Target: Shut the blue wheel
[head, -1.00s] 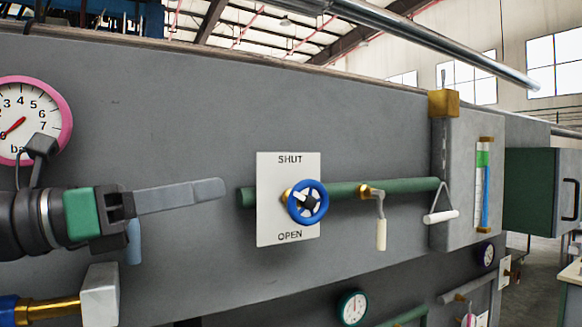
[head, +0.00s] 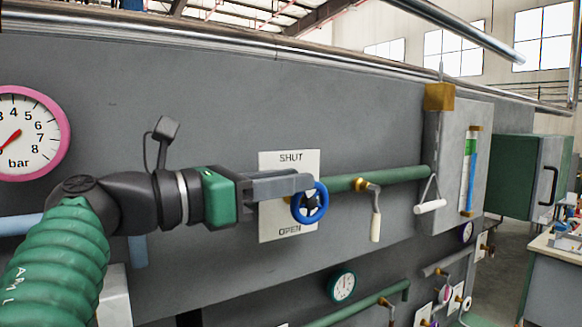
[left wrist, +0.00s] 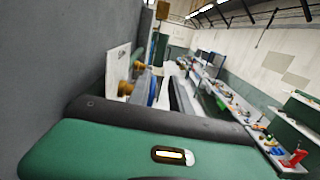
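The blue wheel (head: 311,204) is on a white plate (head: 289,222) marked SHUT above and OPEN below, on a green pipe. My left gripper (head: 302,184) comes in from the left, with its finger across the plate and its tip over the wheel's upper left part. In the left wrist view, the two fingers (left wrist: 166,92) stand apart, and a blue edge of the wheel (left wrist: 153,90) shows between them. I cannot tell whether they touch it. The wheel's upper left side is hidden in the head view. My right gripper is not in view.
A brass valve with a white handle (head: 376,226) sits right of the wheel on the same pipe. A hanging white pull handle (head: 431,206) is farther right. A pink-rimmed gauge (head: 22,135) is at the left. The grey panel (head: 200,95) above my arm is clear.

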